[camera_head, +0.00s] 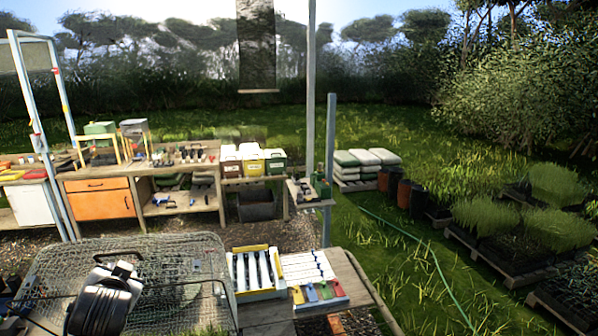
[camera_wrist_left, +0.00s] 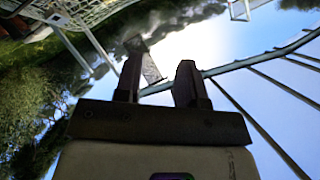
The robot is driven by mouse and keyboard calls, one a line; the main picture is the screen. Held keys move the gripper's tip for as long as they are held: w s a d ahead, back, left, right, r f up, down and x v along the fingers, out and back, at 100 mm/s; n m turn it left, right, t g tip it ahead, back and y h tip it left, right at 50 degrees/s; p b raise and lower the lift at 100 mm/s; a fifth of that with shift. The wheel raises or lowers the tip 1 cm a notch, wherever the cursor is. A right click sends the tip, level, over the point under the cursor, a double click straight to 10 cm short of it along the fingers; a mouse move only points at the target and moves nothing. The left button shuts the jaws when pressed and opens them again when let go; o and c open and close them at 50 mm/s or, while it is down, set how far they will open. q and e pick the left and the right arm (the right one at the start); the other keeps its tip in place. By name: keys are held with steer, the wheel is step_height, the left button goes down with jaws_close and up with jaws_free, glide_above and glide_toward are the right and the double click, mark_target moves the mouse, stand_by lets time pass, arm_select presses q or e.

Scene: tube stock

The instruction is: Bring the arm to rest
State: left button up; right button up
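In the left wrist view my left gripper (camera_wrist_left: 158,75) shows its two dark fingers standing apart. Between them I see only sky, a pale bar and a dark hanging strip, so it is open and empty. The wrist camera looks at trees and sky, tilted. My right gripper shows in neither view. The tube stock is on the near bench: a white rack with dark slots and yellow ends (camera_head: 256,272), and a white tray (camera_head: 307,268) with coloured blocks along its front edge.
A blue-grey post (camera_head: 329,165) rises behind the trays. An orange cabinet (camera_head: 101,198) and coloured bins (camera_head: 252,160) stand farther back.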

arm_select(q)
steer(key=s+d+f+m+g+h+p, duration=0.1)
steer(key=s+d+f+h, duration=0.2)
steer(key=s+d+f, duration=0.4)
steer(key=s+d+f+h+p, duration=0.25)
steer(key=s+d+f, duration=0.25)
steer(key=s+d, duration=0.45)
steer(key=s+d+f+g+h+p, duration=0.1)
steer(key=s+d+f+g, duration=0.1)
steer(key=s+f, duration=0.6)
steer(key=s+d+f+g+h+p, duration=0.1)
steer(key=s+f+g, duration=0.4)
steer(key=s, duration=1.2)
step_height(320, 180, down, 4)
steer(key=shift+d+r, duration=0.25)
steer(key=shift+d, duration=0.1)
